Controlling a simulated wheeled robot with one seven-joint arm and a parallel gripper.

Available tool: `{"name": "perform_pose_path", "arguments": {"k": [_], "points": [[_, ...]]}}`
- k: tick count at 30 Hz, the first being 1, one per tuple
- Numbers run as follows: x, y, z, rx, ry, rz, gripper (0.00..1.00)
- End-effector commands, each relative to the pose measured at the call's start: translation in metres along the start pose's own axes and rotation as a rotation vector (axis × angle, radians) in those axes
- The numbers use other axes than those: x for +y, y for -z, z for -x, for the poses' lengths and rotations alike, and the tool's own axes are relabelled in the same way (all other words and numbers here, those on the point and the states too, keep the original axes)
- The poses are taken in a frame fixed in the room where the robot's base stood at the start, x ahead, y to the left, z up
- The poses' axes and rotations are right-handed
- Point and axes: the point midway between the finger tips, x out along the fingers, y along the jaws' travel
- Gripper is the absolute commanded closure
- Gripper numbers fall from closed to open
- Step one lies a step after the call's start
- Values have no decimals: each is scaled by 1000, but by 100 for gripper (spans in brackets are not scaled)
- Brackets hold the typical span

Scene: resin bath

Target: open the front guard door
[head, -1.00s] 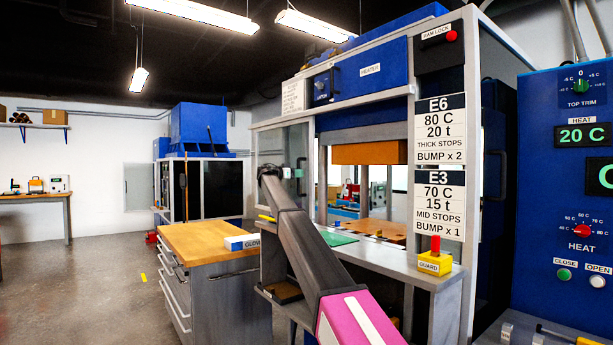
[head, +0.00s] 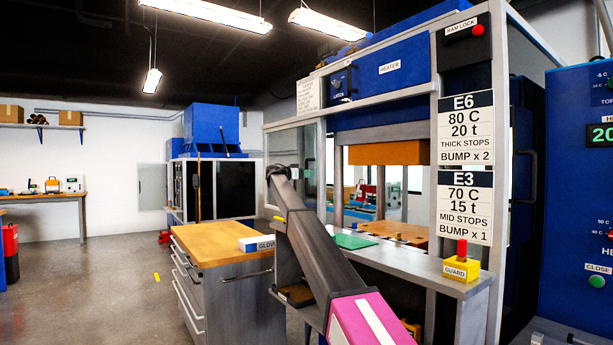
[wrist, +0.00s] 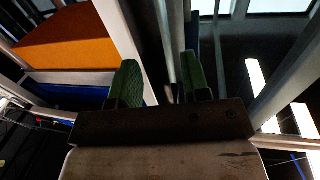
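The front guard door (head: 310,158) is a clear, grey-framed panel at the left of the press front. The press opening to its right is uncovered, with the orange-brown upper block (head: 390,152) showing inside. My arm reaches up to the door, and my gripper is small and partly hidden there in the head view. In the wrist view my gripper (wrist: 163,82) has two green-padded fingers standing apart. A grey upright bar (wrist: 172,35) shows in line with the gap between them. I cannot tell whether the fingers touch it.
A wood-topped drawer cabinet (head: 222,232) with a glove box (head: 256,244) stands left of the press. A yellow guard button box (head: 461,268) sits on the press ledge's right end. A blue control panel (head: 580,200) stands at right.

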Motion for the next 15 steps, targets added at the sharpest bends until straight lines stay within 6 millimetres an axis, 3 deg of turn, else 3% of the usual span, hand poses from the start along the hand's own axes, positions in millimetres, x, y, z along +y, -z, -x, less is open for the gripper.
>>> {"name": "perform_pose_path", "arguments": {"k": [8, 15], "points": [[0, 0, 1, -1, 0, 0, 57], [0, 0, 20, -1, 0, 0, 57]]}}
